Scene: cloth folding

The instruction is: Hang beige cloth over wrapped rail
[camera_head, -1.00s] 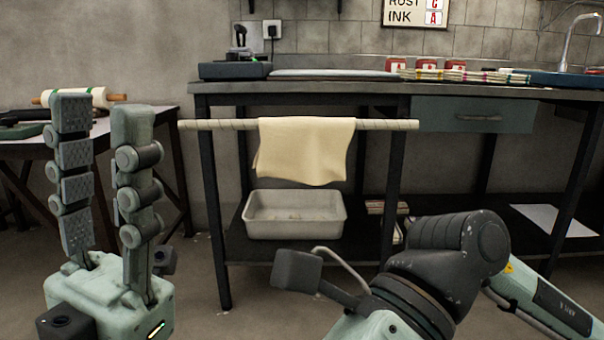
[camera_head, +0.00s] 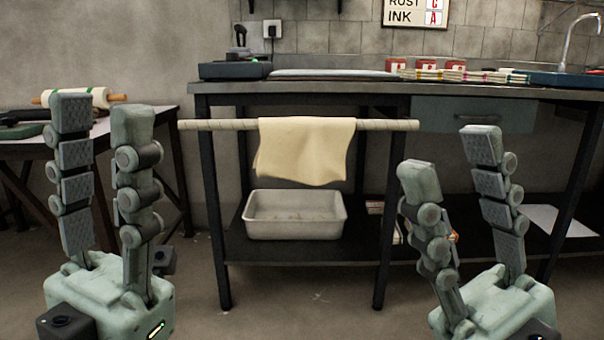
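The beige cloth (camera_head: 304,152) hangs draped over the middle of the wrapped rail (camera_head: 215,125), its front part falling below the rail with a slightly slanted lower edge. The rail runs level in front of the workbench. My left gripper (camera_head: 100,110) is at the left, fingers upright and apart, empty. My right gripper (camera_head: 448,150) is at the lower right, fingers upright and wide apart, empty. Both grippers are clear of the cloth. The cloth's back side is hidden.
The dark workbench (camera_head: 330,87) stands behind, with a tray (camera_head: 295,228) on its lower shelf below the cloth. A side table (camera_head: 160,113) with a rolling pin (camera_head: 85,97) stands at the left. Folded striped cloths (camera_head: 460,76) lie on the bench. Floor space between my grippers is free.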

